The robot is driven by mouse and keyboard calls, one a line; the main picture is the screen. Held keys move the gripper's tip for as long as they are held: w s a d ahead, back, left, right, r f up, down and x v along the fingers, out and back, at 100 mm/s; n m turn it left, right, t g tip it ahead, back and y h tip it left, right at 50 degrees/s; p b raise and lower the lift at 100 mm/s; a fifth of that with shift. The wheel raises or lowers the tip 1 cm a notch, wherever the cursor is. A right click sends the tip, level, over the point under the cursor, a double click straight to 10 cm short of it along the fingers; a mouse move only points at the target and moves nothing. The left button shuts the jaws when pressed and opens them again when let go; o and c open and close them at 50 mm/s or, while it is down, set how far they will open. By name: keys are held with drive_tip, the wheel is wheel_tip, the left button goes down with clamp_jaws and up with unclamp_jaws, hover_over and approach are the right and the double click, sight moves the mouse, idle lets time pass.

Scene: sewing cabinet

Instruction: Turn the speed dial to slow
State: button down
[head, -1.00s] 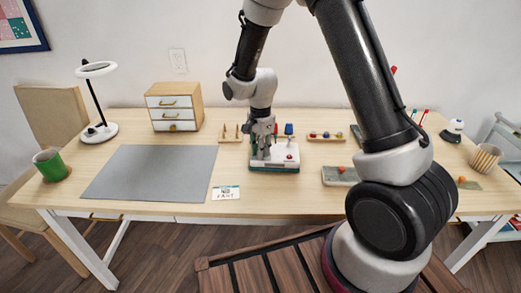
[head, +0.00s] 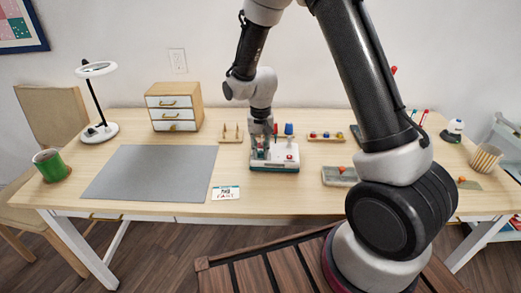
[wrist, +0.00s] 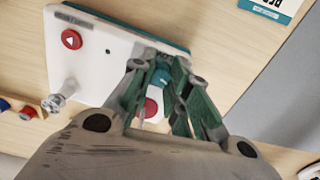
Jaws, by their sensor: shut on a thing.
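The white machine panel with a green base (head: 275,165) stands on the desk in the head view. The panel (wrist: 100,58) fills the upper middle of the wrist view. My gripper (head: 261,145) is over the panel's left part, pointing down. In the wrist view my gripper (wrist: 160,74) is shut on a small teal knob (wrist: 161,77), which looks like the speed dial. The fingers hide part of the knob, and I cannot read its pointer or marks. A red round part (wrist: 150,107) shows beside the fingers. A red button (wrist: 71,39) is at the panel's other end.
A small card with the word FAST (head: 226,193) lies in front of the panel. A grey mat (head: 150,172) lies to the left. Spool racks (head: 325,137) stand behind and to the right. A tray (head: 338,176) lies further right.

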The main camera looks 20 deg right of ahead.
drive_tip(key=n, duration=0.5)
drive_tip(key=shift+n, duration=0.3)
drive_tip(key=n, duration=1.6)
drive_tip(key=shift+n, duration=0.3)
drive_tip(key=c, duration=1.3)
unclamp_jaws()
